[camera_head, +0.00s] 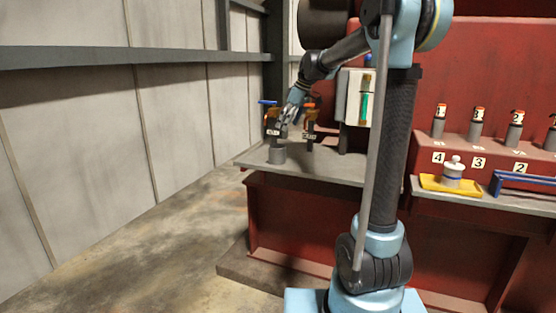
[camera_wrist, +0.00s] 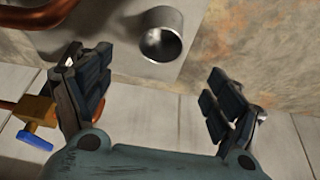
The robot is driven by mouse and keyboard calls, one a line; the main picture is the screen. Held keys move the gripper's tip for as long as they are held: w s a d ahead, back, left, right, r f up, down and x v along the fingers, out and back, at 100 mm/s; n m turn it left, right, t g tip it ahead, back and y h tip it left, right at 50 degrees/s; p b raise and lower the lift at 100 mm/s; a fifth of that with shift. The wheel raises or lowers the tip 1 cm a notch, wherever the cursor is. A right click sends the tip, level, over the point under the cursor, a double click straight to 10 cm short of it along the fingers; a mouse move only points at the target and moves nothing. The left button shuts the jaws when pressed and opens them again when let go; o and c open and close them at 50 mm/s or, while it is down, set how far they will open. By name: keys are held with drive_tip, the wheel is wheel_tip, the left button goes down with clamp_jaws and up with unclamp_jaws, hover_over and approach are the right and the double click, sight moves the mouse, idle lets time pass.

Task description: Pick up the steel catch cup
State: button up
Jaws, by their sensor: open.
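The steel catch cup (camera_head: 277,154) stands on the left end of the grey shelf (camera_head: 345,172), a plain grey cylinder. In the wrist view the cup (camera_wrist: 162,36) shows at the top middle, with its open mouth facing the camera; it looks empty. My gripper (camera_head: 284,130) is just above the cup in the head view. In the wrist view my gripper (camera_wrist: 158,90) is open, its fingers wide apart with nothing between them. The cup lies beyond the fingertips, between their lines, and neither finger appears to touch it.
A valve with a blue handle (camera_wrist: 34,141) and a copper pipe (camera_wrist: 38,25) are close to the left finger. A sight gauge (camera_head: 364,98) stands right of the gripper. Numbered bottles (camera_head: 477,123) and a yellow tray (camera_head: 436,184) are farther right. The floor (camera_head: 150,260) is clear.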

sight(277, 150)
drive_tip(key=x, duration=0.8)
drive_tip(key=shift+f, duration=0.2)
drive_tip(key=shift+x, duration=2.65)
drive_tip(key=shift+s+d, duration=0.15)
drive_tip(key=shift+d, duration=0.05)
drive_tip(key=c, duration=1.2)
